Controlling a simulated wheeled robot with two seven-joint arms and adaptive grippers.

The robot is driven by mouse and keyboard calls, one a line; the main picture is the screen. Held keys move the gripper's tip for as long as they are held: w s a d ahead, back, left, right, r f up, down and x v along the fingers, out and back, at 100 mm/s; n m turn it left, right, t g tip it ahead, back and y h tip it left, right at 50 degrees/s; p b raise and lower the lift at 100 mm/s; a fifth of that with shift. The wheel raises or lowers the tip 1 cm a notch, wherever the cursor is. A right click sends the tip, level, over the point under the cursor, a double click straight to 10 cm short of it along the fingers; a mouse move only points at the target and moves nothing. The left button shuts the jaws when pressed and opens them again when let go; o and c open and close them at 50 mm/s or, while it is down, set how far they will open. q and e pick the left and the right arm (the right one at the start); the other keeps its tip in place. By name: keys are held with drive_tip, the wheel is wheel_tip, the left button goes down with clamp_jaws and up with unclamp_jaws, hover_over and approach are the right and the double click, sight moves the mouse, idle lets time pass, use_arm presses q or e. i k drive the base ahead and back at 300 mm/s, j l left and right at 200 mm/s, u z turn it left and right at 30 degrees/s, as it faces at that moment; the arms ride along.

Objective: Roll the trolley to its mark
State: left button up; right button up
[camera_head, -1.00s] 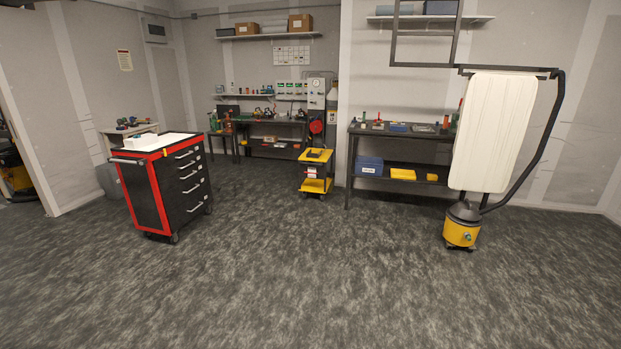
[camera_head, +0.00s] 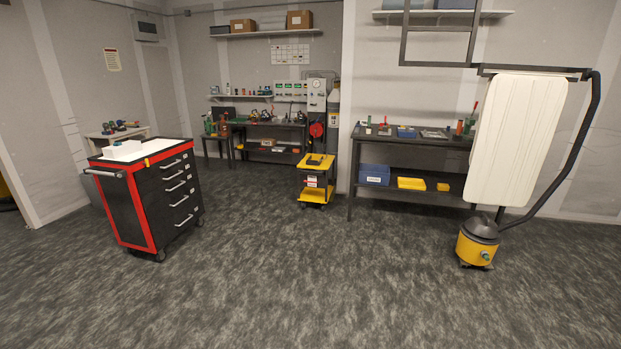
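A red and black tool trolley (camera_head: 150,199) with several drawers stands on castors on the grey floor at the left. It has a push handle (camera_head: 103,173) on its near left side, and a white box (camera_head: 123,151) lies on its white top. A smaller yellow and black cart (camera_head: 313,195) stands near the end of the wall at the middle. I cannot tell which of the two is the task's trolley. No floor mark is clear in view. Neither of my grippers shows.
A workbench (camera_head: 350,205) stands at the right, and another (camera_head: 262,125) in the back alcove. A yellow vacuum-like unit (camera_head: 477,244) with a white panel (camera_head: 516,140) and a dark hose (camera_head: 577,150) stands on the right. The floor (camera_head: 310,285) in front is clear.

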sight(320, 192)
drive_tip(key=i, duration=5.55)
drive_tip(key=z, duration=0.1)
